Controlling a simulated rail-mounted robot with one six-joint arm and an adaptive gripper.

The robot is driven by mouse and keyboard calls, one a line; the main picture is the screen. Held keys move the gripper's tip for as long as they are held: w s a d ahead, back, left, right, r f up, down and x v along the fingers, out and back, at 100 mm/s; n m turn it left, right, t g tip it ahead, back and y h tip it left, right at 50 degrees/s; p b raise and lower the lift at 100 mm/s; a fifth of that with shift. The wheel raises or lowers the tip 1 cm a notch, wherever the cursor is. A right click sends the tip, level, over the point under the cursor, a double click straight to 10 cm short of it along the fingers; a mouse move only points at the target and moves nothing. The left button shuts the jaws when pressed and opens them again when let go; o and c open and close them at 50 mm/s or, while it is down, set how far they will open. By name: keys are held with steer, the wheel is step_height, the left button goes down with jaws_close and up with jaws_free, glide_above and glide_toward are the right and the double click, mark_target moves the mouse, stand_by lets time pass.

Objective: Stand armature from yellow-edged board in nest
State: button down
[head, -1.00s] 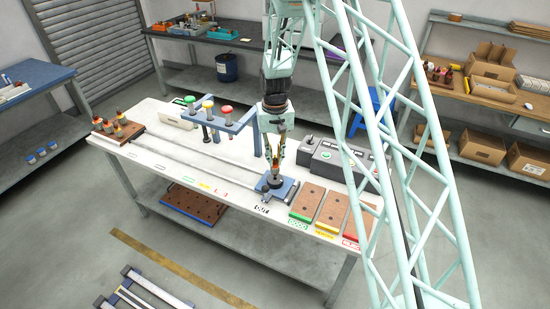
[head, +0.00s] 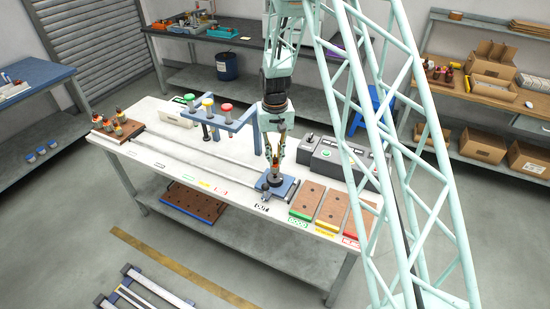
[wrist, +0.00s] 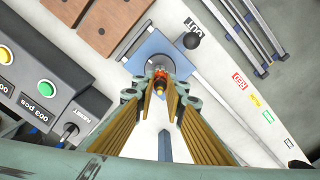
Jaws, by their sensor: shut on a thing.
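My gripper (head: 275,160) is shut on an armature (head: 276,164) with an orange-red winding. It is held upright over the nest, a dark round seat on a blue block (head: 290,186) at the front of the table. In the wrist view the armature (wrist: 160,80) sits between the fingertips, end-on, overlapping the dark seat (wrist: 154,60). I cannot tell whether its lower end touches the seat. The yellow-edged board (head: 333,209) lies to the right, between the green-edged and red-edged boards; its holes look empty.
The green-edged board (head: 306,200) and the red-edged board (head: 358,221) flank it. A grey control box (head: 335,158) stands behind. A blue frame with coloured lamp-like heads (head: 226,127) stands left of my gripper. A rail runs left to a brown rack (head: 119,130) with several armatures.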

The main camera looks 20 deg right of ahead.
steer(key=shift+f+b, duration=0.7)
steer(key=shift+f, duration=0.25)
stand_by(1.6)
steer(key=c, duration=2.6)
jaws_free()
steer(key=shift+o, duration=0.2)
steer(key=shift+r, duration=0.15)
steer(key=shift+r, duration=5.9)
step_height(320, 180, up, 12)
